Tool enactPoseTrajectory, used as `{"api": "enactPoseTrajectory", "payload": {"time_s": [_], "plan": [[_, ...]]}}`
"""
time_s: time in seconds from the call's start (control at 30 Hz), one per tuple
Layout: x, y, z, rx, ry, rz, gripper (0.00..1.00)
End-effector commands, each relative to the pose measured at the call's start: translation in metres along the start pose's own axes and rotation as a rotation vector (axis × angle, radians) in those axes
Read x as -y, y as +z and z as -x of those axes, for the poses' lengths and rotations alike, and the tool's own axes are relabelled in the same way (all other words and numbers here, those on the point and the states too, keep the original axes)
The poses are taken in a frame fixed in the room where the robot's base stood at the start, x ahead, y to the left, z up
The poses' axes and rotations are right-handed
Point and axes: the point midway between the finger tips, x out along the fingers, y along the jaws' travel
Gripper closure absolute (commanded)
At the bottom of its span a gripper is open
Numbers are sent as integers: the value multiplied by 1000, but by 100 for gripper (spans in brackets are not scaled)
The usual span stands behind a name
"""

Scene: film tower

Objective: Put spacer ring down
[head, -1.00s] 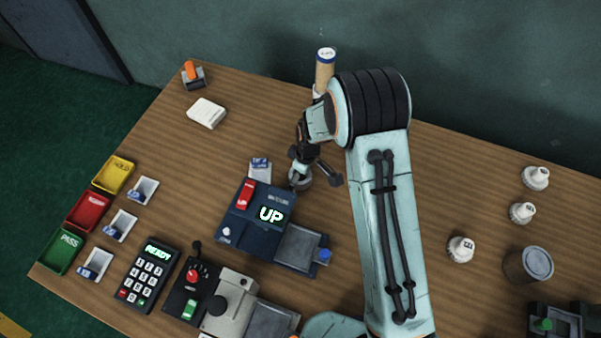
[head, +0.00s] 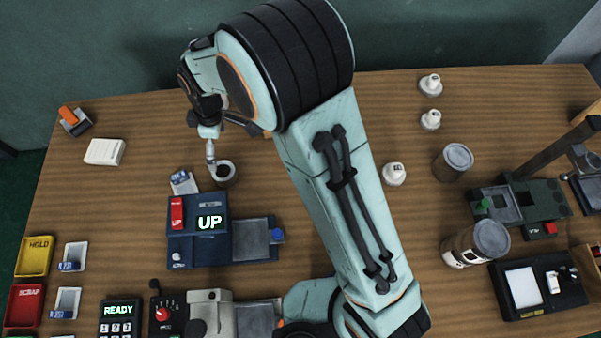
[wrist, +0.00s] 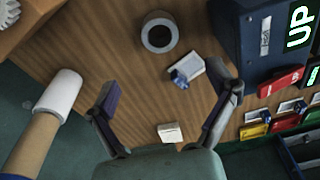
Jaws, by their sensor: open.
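The spacer ring, a pale ring with a dark centre, stands on the wooden table behind the blue UP machine; it shows in the head view (head: 222,173) and at the top of the wrist view (wrist: 159,32). My gripper (wrist: 168,95) is open in the wrist view, with nothing between its fingers. The ring lies beyond the fingertips, apart from them in that view. In the head view one fingertip shows just behind the ring and the arm hides much of the gripper.
The UP machine (head: 198,238) and a small card tray (head: 184,182) stand close to the ring. A white box (head: 104,151) lies left. Several white knobbed pieces (head: 431,120) stand right of my arm.

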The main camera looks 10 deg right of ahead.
Motion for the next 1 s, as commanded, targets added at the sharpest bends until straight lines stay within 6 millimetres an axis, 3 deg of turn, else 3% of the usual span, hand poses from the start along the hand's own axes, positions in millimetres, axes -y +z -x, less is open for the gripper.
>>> {"api": "enactPoseTrajectory", "payload": {"time_s": [0.13,0.27,0.4,0.5,0.6,0.7,0.83,1.0], "plan": [[0,10,13,1,5,-51,14],[8,55,60,11,15,-263,14],[47,125,116,30,22,-622,14],[86,166,140,41,25,-872,14],[124,195,149,51,24,-1079,14],[151,210,151,57,24,-1223,14],[168,218,150,62,22,-1314,14],[170,219,149,64,20,-1328,14]]}}
